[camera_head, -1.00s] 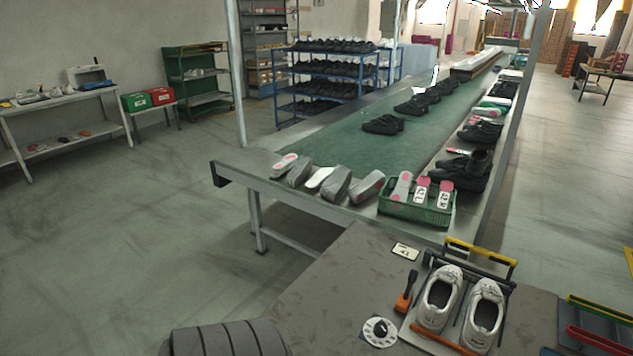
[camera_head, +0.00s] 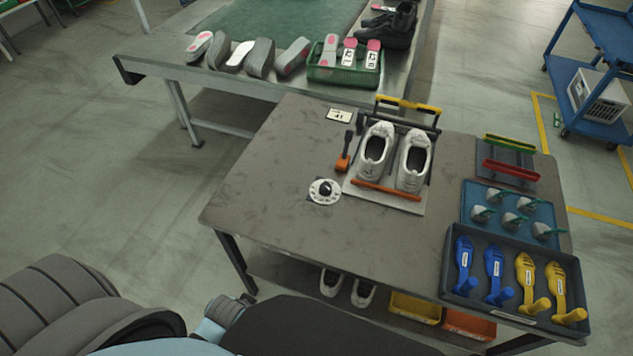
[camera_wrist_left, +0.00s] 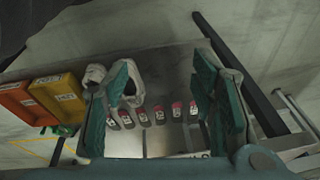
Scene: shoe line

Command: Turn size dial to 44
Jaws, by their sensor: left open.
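The size dial (camera_head: 324,191) is a white disc with a black knob, lying on the grey-brown worktable (camera_head: 290,150) near its left side. Its marks are too small to read. A small white card (camera_head: 339,115) lies behind it. My left gripper (camera_wrist_left: 163,78) shows in the left wrist view with its two teal-padded fingers spread apart and nothing between them. It is not seen in the head view, and the dial is not seen in the wrist view. My right gripper is in neither view.
White shoes (camera_head: 376,152) stand on a fixture right of the dial, with an orange-handled tool (camera_head: 344,160) between. Trays of blue and yellow parts (camera_head: 493,268) sit at the right. Below are bins (camera_wrist_left: 58,97) and a row of red-and-white pieces (camera_wrist_left: 160,115). Tabletop left of the dial is clear.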

